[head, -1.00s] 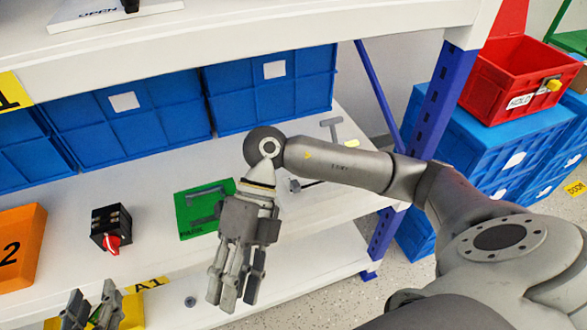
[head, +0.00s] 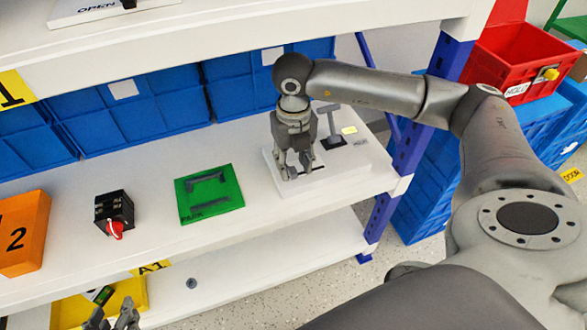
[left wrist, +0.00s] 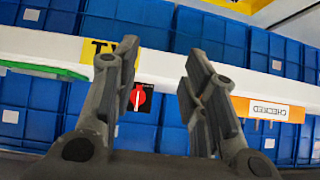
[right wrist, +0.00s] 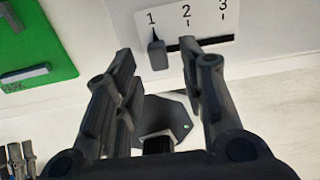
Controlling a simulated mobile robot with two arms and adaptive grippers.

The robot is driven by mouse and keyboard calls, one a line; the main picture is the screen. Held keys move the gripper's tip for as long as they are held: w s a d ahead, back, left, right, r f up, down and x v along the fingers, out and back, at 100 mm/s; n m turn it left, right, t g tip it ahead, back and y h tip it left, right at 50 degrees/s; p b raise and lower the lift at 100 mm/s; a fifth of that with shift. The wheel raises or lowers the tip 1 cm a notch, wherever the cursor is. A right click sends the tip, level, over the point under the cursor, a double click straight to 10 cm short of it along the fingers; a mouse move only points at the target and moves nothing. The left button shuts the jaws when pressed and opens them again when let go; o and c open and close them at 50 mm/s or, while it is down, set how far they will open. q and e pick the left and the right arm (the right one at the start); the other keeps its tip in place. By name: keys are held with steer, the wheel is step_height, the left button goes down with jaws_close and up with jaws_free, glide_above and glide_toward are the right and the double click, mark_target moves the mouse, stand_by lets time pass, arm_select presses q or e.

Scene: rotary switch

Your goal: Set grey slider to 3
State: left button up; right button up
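The grey slider (right wrist: 158,54) is a small dark grey knob at the left end of a black slot, below the mark 1. The slot runs right towards 2 and 3 on a white panel (right wrist: 205,24). In the head view the panel (head: 276,178) lies on the white shelf, and my right gripper hides the slider. My right gripper (right wrist: 163,62) is open over the panel, pointing down, with the slider between its fingers in the right wrist view. I cannot tell whether they touch it. My left gripper (left wrist: 158,70) is open and empty, low at the head view's bottom left (head: 112,322).
A green board (head: 210,194) with grey parts lies left of the panel. A black box with a red knob (head: 114,214) and an orange block (head: 22,235) stand further left. A grey T-shaped handle (head: 330,120) stands behind the panel. Blue bins (head: 160,110) line the back.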

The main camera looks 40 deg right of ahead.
arm_select(q)
steer(key=shift+w+d+r+t, duration=0.2)
steer(key=shift+w+r+t, duration=0.15)
steer(key=shift+w+r, duration=0.1)
steer(key=shift+w+d+r+t, duration=0.2)
steer(key=shift+w+r+t, duration=0.15)
steer(key=shift+w+r, duration=0.1)
arm_select(e)
steer(key=shift+f, duration=1)
steer(key=shift+c, duration=0.5)
jaws_close()
